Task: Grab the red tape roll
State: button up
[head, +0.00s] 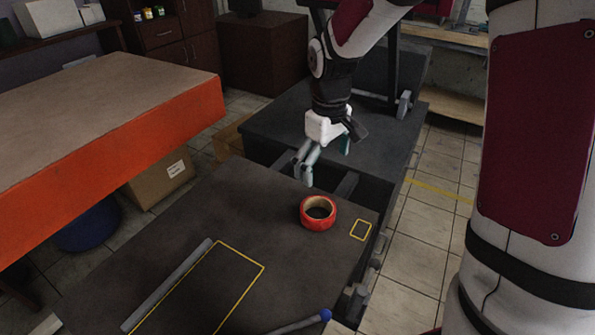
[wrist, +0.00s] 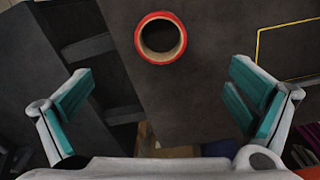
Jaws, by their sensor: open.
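The red tape roll (head: 317,213) lies flat on the dark tabletop (head: 232,215), near its far right corner, in the head view. In the wrist view the tape roll (wrist: 160,38) shows at the top middle, its round hole facing the camera. My gripper (head: 325,165) is above and beyond the roll in the head view, over the gap behind the table's far edge. In the wrist view my gripper (wrist: 160,101) has its teal-padded fingers spread wide with nothing between them. The roll is apart from both fingers, ahead of them in that view.
A yellow outlined rectangle and a grey bar (head: 168,285) lie left of the roll. A small yellow square (head: 361,230) is marked to its right. A blue-tipped rod (head: 305,322) lies at the front. An orange-sided table (head: 110,150) stands at left. The tabletop around the roll is clear.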

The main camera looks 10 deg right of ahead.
send_over(317, 217)
jog(key=shift+n, duration=0.3)
notch_tip(317, 217, down, 10)
jog(key=shift+w+f, duration=0.15)
jog(key=shift+f, duration=3.25)
jog(key=c, duration=1.3)
